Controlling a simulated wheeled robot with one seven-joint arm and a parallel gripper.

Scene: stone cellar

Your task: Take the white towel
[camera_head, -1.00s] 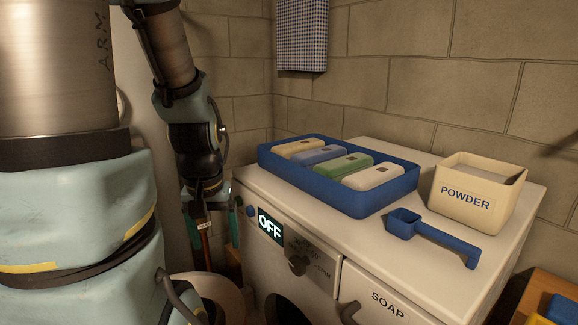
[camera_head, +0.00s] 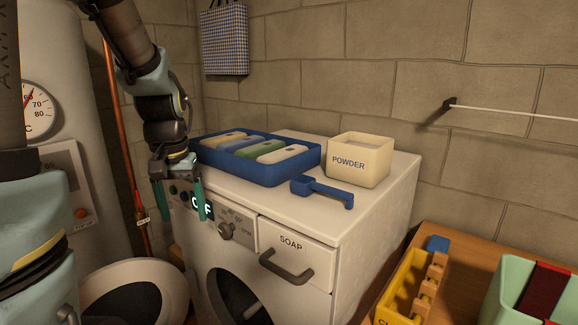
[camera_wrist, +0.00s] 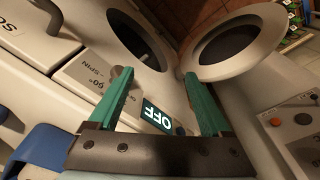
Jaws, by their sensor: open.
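No white towel can be made out for certain. A blue tray (camera_head: 262,171) on top of the washing machine (camera_head: 330,215) holds several rounded pieces, the front one whitish (camera_head: 282,153); I cannot tell if they are cloth. The machine's drum opening (camera_head: 228,292) is dark, with a small pale streak inside that I cannot identify. Its round door (camera_head: 125,290) is swung open to the left. My gripper (camera_head: 181,208) is open and empty, pointing down in front of the control panel, left of the tray. In the wrist view its green fingers (camera_wrist: 158,75) flank the OFF display (camera_wrist: 157,115).
A powder box (camera_head: 360,160) and a blue scoop (camera_head: 322,190) stand on the machine's right side. The soap drawer (camera_head: 297,252) is shut. A boiler (camera_head: 50,110) and red pipe (camera_head: 122,140) are left. A wooden table (camera_head: 465,265) with bins is at the right.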

